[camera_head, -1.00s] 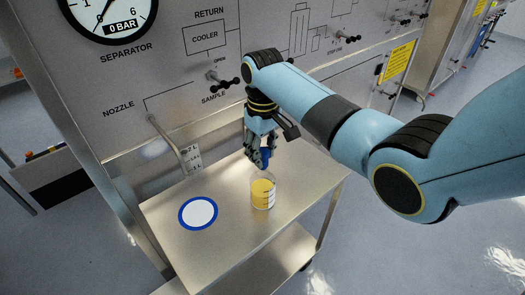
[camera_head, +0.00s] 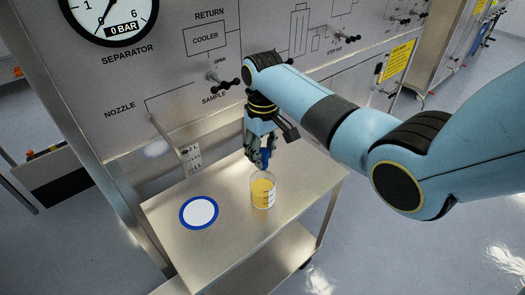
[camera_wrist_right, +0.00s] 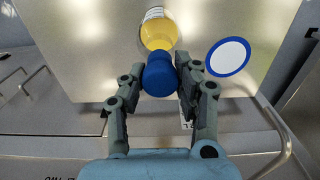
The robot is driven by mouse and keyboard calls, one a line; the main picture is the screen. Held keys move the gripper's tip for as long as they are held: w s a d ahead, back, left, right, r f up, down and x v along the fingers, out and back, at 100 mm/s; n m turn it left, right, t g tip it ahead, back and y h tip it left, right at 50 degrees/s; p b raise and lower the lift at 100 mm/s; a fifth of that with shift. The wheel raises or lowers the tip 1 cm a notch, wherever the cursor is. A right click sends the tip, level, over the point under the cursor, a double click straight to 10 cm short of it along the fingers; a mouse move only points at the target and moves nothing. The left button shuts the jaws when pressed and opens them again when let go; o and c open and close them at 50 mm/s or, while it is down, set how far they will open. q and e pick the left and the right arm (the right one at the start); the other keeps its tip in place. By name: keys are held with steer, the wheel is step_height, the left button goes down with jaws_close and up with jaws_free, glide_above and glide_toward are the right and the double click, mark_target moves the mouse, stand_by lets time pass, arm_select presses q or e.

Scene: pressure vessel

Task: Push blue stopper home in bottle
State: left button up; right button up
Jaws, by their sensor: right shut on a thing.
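The blue stopper (camera_wrist_right: 159,76) is between the fingers of my right gripper (camera_wrist_right: 160,88), which is shut on it. In the head view my right gripper (camera_head: 259,155) points down, with the blue stopper (camera_head: 265,157) showing at its right side. The bottle (camera_head: 263,191) is clear with yellow contents and stands upright on the steel table, just below the stopper. In the wrist view the bottle (camera_wrist_right: 158,28) lies just beyond the stopper. I cannot tell whether the stopper touches the bottle's mouth. My left gripper is not in view.
A white disc with a blue rim (camera_head: 199,212) lies on the table (camera_head: 235,235) left of the bottle. The nozzle pipe (camera_head: 170,140) comes down behind the table. A panel with a gauge (camera_head: 110,15) and the sample valve handle (camera_head: 225,82) stands behind.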

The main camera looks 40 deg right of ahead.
mark_target(263, 151)
steer(key=shift+f+b, duration=0.8)
steer(key=shift+f, duration=1.05)
steer(key=o, duration=1.1)
steer(key=shift+r, duration=0.1)
step_height(263, 151, up, 12)
steer(key=shift+f, duration=0.1)
